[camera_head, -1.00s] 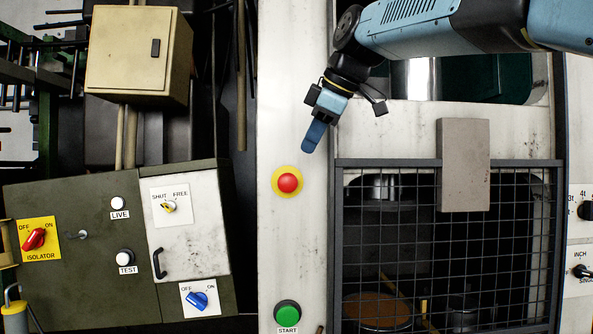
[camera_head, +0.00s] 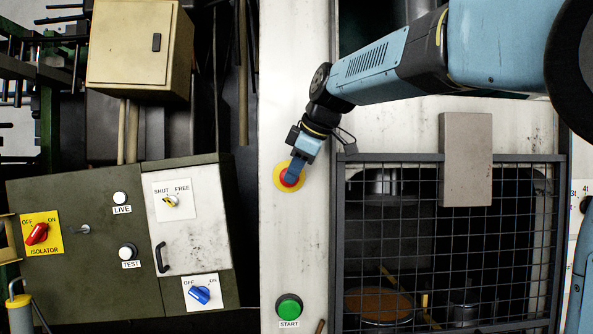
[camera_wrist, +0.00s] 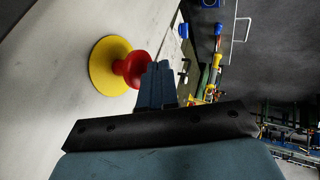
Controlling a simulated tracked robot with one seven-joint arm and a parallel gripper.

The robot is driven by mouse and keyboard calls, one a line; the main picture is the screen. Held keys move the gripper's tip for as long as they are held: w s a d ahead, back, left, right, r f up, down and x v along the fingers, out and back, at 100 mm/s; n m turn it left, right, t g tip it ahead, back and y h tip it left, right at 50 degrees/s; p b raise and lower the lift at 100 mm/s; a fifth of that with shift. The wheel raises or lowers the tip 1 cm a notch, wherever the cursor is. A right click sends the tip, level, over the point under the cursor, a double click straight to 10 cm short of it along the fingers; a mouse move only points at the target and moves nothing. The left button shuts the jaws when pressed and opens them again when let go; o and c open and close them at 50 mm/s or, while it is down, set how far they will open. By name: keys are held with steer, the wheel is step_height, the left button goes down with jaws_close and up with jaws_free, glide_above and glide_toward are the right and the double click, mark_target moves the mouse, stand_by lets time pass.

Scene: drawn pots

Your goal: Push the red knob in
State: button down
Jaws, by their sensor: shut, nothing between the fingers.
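The red knob (camera_head: 289,181) is a mushroom button on a round yellow base (camera_head: 279,177), fixed to the pale upright panel. In the head view my gripper (camera_head: 294,176) lies over the upper right part of the knob. In the wrist view the red knob (camera_wrist: 131,69) stands out from its yellow base (camera_wrist: 106,66) on a short stem. There my gripper's blue fingers (camera_wrist: 156,78) are shut and empty, with their tips at the knob's right side. I cannot tell whether they touch it.
A mesh guard (camera_head: 445,250) with a grey box (camera_head: 466,160) stands right of the panel. A green START button (camera_head: 289,307) is below the knob. A dark control cabinet (camera_head: 90,270) with switches is at the left. The panel between knob and START is clear.

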steer(key=shift+w, duration=0.3)
steer(key=shift+w, duration=0.75)
steer(key=s+d+r, duration=0.3)
steer(key=s+r, duration=0.5)
steer(key=s, duration=0.1)
steer(key=shift+d, duration=0.3)
steer(key=shift+w, duration=0.1)
